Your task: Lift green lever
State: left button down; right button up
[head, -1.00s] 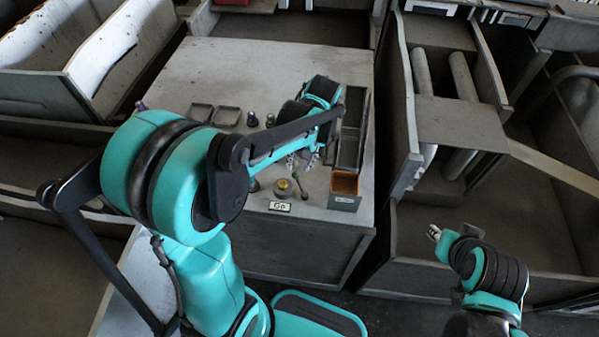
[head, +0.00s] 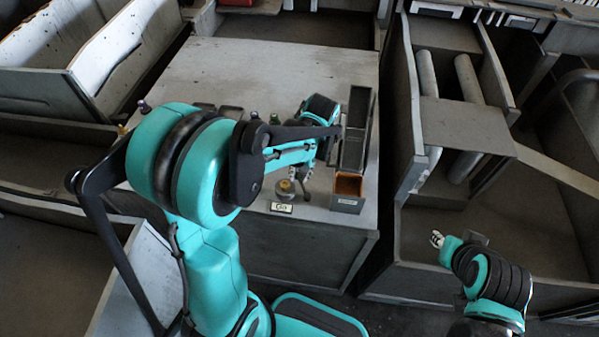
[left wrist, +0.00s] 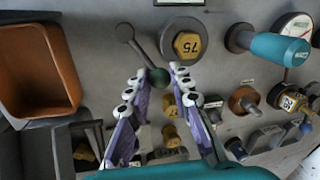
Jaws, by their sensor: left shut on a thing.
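The lever is a dark stem with a green ball knob (left wrist: 158,77), seen in the left wrist view. Its stem runs up and left to a round pivot. In the head view the lever's lower part (head: 306,196) shows by the table's front edge. My left gripper (left wrist: 159,73) has its pale, purple-backed fingers on both sides of the knob and is shut on it. In the head view this gripper (head: 300,173) is partly hidden by my own arm. My right gripper (head: 437,239) is small and far from the table; its opening is unclear.
A yellow-capped knob marked 75 (left wrist: 187,45) sits close beside the lever. An orange-lined bin (left wrist: 38,70) is on its other side. A teal-handled knob (left wrist: 272,45), a gauge (left wrist: 293,28) and several smaller knobs stand farther off. A "Go" label (head: 281,208) lies near the front edge.

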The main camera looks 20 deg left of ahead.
pick_arm(q)
jog(key=shift+w+d+m, duration=0.4)
jog(key=shift+d+m, duration=0.1)
jog(key=shift+m, duration=0.7)
jog(key=m, duration=0.1)
jog(key=d+m+t, duration=0.1)
jog(key=m, duration=0.1)
jog(key=shift+w+d+m, duration=0.3)
jog(key=shift+w, duration=0.05)
jog(key=m, duration=0.1)
jog(key=d+m, duration=0.1)
jog(key=shift+w+d+m+t, duration=0.15)
jog(key=shift+m+t, duration=0.15)
jog(key=shift+d+m+t, duration=0.15)
jog(key=shift+d+m, duration=0.25)
jog(key=shift+m, duration=0.45)
jog(key=shift+d+m+t, duration=0.15)
jog(key=shift+d+m, duration=0.25)
jog(key=shift+m, duration=0.45)
jog(key=c, duration=1.6)
grip_release()
jog(key=shift+d, duration=0.1)
